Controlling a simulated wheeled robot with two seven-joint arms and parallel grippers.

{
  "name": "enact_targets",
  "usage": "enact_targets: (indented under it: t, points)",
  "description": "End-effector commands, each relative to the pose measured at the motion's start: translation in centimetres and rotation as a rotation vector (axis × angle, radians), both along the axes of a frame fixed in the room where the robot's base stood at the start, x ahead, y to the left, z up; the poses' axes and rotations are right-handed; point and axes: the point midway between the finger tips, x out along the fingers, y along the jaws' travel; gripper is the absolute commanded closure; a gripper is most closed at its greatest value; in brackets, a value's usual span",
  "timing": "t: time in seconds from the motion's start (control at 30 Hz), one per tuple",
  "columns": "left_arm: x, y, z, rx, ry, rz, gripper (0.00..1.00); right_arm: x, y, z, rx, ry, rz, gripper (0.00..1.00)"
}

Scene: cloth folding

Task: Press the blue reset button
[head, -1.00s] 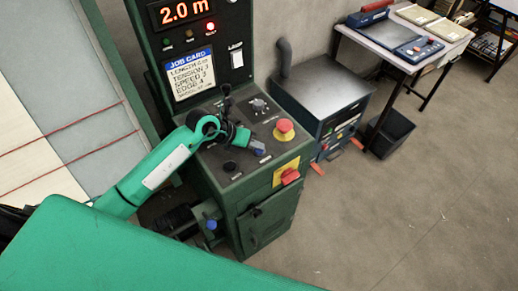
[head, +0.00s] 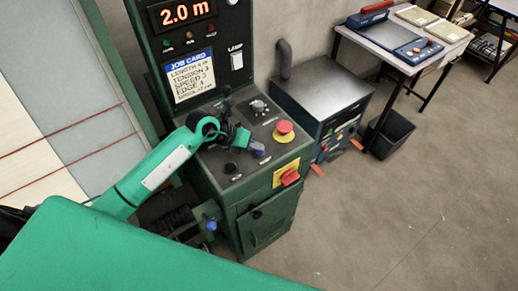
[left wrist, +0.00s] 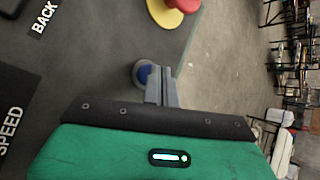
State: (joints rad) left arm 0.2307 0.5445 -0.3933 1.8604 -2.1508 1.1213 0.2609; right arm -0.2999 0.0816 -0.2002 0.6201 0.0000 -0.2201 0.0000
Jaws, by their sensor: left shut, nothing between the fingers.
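The blue button (head: 257,152) is on the sloped top panel of the green machine, left of the red emergency knob. My left gripper (head: 245,141) is shut and empty, its tips right by the button. In the left wrist view, the shut fingers (left wrist: 158,76) overlap the right side of the blue button (left wrist: 142,72) in its grey ring. I cannot tell whether they touch it. My right gripper is not in view.
A red mushroom knob (head: 284,128) and a red switch on a yellow plate (head: 290,176) are close by on the machine. Black knobs (head: 231,168) are also on the panel. A display reading 2.0 m (head: 183,11) and a job card (head: 193,75) stand behind.

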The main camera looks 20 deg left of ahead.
Motion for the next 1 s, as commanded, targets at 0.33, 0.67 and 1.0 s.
enact_targets:
  t: [0.33,0.67,1.0]
  points:
    - [0.0,0.0,0.9,0.0,-0.001,0.0,1.0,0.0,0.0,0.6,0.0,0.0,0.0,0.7]
    - [0.0,0.0,2.3,0.0,-0.003,0.0,1.0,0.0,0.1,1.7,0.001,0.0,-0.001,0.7]
    - [0.1,0.0,5.7,0.001,-0.003,0.0,1.0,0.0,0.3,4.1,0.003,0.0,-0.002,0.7]
